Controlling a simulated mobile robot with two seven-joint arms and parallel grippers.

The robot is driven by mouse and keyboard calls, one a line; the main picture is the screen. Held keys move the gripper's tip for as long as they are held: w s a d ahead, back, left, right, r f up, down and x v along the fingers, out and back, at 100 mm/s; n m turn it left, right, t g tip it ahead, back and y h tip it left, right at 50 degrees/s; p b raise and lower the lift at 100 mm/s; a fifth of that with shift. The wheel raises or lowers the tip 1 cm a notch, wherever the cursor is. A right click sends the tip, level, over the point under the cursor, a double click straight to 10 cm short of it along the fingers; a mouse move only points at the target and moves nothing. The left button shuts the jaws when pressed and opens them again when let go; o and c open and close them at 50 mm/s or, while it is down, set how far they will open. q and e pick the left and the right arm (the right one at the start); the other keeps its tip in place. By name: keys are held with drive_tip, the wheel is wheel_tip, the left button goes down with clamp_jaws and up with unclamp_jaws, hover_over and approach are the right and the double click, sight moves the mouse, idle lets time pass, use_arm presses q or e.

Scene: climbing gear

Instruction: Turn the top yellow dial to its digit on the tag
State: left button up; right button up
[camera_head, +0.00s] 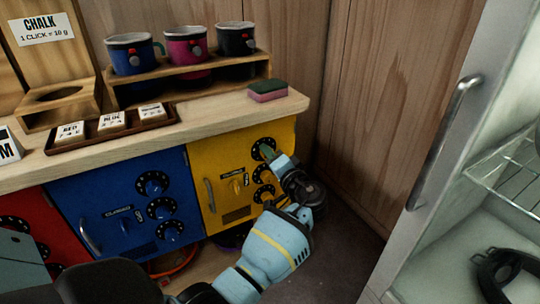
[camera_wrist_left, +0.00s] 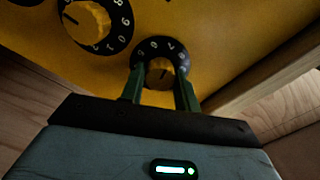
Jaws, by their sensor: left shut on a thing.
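The yellow locker door (camera_head: 215,160) carries a column of black dials with yellow knobs. My left gripper (camera_head: 268,153) is at the top yellow dial (camera_head: 262,144) and partly hides it. In the left wrist view, the green fingers of my left gripper (camera_wrist_left: 160,88) are shut on either side of the top dial's knob (camera_wrist_left: 161,73). Its ring digits show upside down and are partly covered. The middle yellow dial (camera_head: 262,173) also shows in the wrist view (camera_wrist_left: 88,22). The yellow tag (camera_head: 151,111) lies in the tray; its digits are too small to read. My right gripper is not in view.
The red, blue (camera_head: 120,215) and yellow lockers sit under a wooden counter (camera_head: 210,119). A tag tray (camera_head: 165,123), a sponge (camera_head: 268,91) and several mugs on a shelf stand on it. A wooden wall and an open cabinet with a metal handle (camera_head: 440,145) are at right.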

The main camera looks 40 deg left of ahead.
use_arm(q)
drive_tip(key=shift+f, duration=0.1)
drive_tip(key=o, duration=1)
drive_tip(key=shift+c, duration=0.2)
drive_tip(key=shift+d, duration=0.1)
drive_tip(key=v, duration=0.7)
drive_tip(key=shift+s+d, duration=0.2)
drive_tip(key=shift+d, duration=0.1)
